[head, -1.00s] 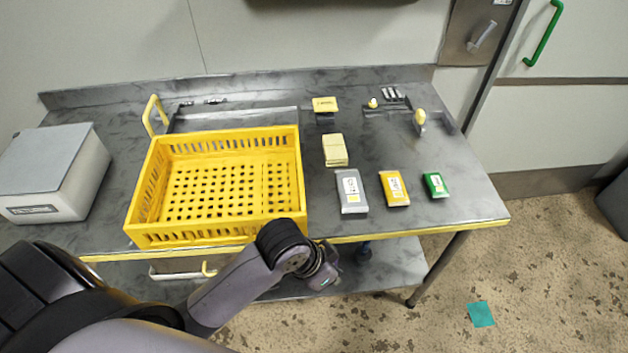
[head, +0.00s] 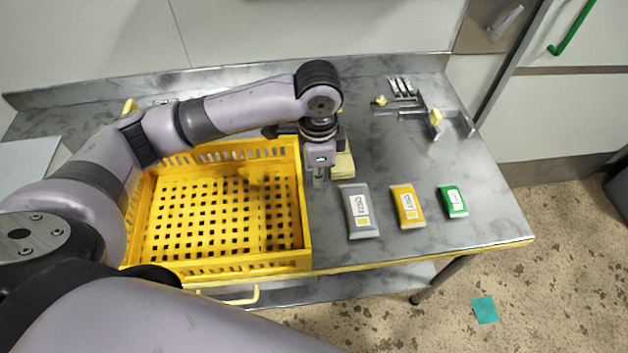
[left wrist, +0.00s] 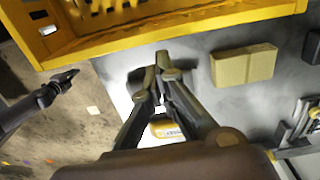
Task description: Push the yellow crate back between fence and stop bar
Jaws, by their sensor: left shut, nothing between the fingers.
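The yellow crate (head: 240,263) stands empty on the left part of the steel table, its front wall near the yellow front edge. It also shows across the top of the left wrist view (left wrist: 185,34). My left arm reaches over the crate. My left gripper (head: 320,180) points down just right of the crate's right wall; its fingers are shut and empty in the left wrist view (left wrist: 163,62). A gap to the crate shows there. A dark gripper, apparently my right one (left wrist: 62,86), is at the left there, jaws unclear. My arm hides the area behind the crate, so I cannot make out fence or stop bar.
A pale yellow block (head: 343,166) is close beside my left gripper. Grey (head: 360,212), orange (head: 408,207) and green (head: 453,202) packets lie to the right. A metal fixture (head: 435,120) stands at the back right. A grey box (head: 28,160) is at the far left.

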